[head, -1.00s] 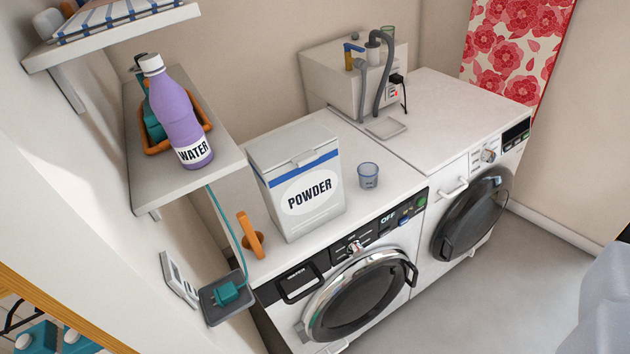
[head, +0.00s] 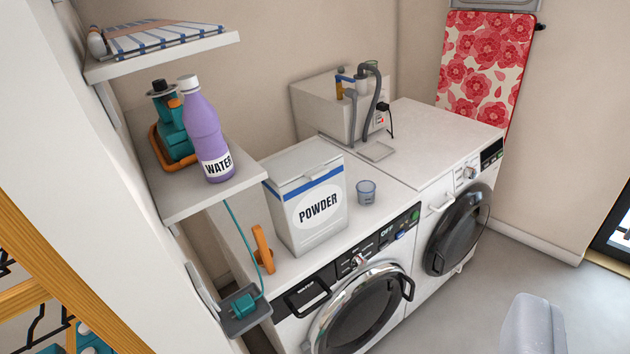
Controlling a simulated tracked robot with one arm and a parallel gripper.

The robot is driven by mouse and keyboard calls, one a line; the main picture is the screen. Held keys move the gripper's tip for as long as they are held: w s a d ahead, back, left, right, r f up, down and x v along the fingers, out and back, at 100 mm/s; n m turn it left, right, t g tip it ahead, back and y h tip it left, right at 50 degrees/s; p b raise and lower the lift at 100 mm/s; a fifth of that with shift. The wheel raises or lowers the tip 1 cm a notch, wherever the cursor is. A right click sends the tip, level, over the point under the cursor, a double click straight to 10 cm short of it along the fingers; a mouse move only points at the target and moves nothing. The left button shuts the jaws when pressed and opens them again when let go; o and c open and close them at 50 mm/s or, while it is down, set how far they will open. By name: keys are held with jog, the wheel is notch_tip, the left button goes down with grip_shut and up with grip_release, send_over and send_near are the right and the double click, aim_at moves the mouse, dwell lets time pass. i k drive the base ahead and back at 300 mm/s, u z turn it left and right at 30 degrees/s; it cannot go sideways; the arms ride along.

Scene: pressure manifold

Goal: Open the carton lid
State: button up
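Nothing touches the carton or lid. My gripper's fingers do not show. Only a smooth grey part, which seems to be mine, rises at the bottom right, well away from the carton.
A purple bottle (head: 205,135) stands on the lower shelf (head: 190,205), up left. A white box with hoses (head: 325,108) sits behind. The floor at right is clear.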

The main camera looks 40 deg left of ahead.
aim_at(308, 160)
jog(key=u, duration=0.05)
jog(key=i, duration=0.9)
jog(key=z, duration=0.1)
